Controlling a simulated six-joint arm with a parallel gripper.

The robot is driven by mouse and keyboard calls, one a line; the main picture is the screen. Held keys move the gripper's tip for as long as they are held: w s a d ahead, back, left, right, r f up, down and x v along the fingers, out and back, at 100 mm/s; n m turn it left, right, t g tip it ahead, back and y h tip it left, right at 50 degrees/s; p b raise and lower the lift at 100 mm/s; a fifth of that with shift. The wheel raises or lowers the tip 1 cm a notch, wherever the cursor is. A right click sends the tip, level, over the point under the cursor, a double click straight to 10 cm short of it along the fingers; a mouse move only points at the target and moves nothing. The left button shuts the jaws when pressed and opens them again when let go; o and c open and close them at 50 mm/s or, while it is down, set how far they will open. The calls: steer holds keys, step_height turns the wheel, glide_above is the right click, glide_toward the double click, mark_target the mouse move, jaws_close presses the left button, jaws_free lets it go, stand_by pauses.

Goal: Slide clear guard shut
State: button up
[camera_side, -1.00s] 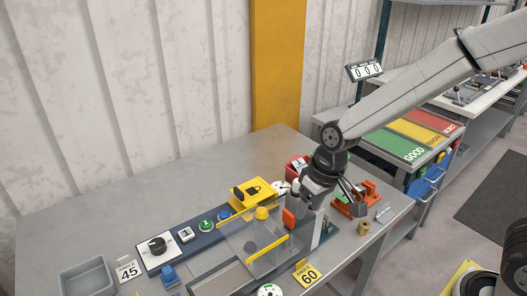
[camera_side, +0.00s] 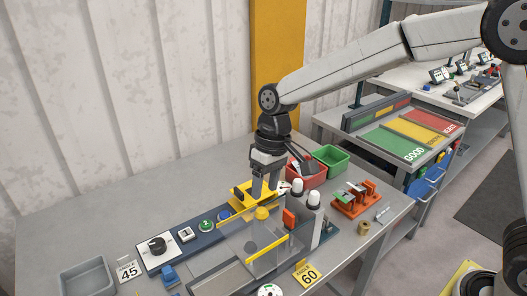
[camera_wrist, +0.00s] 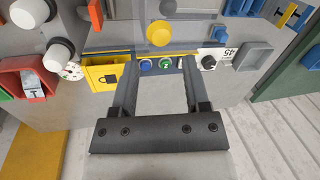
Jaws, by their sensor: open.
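The clear guard (camera_side: 238,240) is a see-through panel on the panel bender in the side view, with a yellow bar (camera_side: 267,246) along its right part. Its outline is hard to make out in the wrist view. My gripper (camera_side: 264,196) points down above the bender's back edge, behind the guard, in front of the yellow padlock plate (camera_side: 240,194) and near a yellow knob (camera_side: 262,213). In the wrist view, my gripper (camera_wrist: 158,62) is open with nothing between its fingers. It appears apart from the guard.
A control strip with a black dial (camera_side: 157,245) and buttons (camera_side: 206,225) runs left of the guard. White-capped posts (camera_side: 314,200), a red bin (camera_side: 308,174), a green bin (camera_side: 331,158) and an orange rack (camera_side: 357,200) stand to the right. The table's back left is clear.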

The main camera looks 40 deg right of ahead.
mark_target(261, 208)
steer(key=shift+s+a+f, duration=0.1)
steer(key=shift+a+f, duration=0.15)
steer(key=shift+f, duration=0.95)
steer(key=shift+a+f, duration=0.2)
steer(key=shift+f, duration=1)
steer(key=shift+s+a+f, duration=0.1)
steer(key=shift+a+f, duration=0.15)
steer(key=shift+f, duration=0.95)
jaws_close()
steer(key=shift+w, duration=0.1)
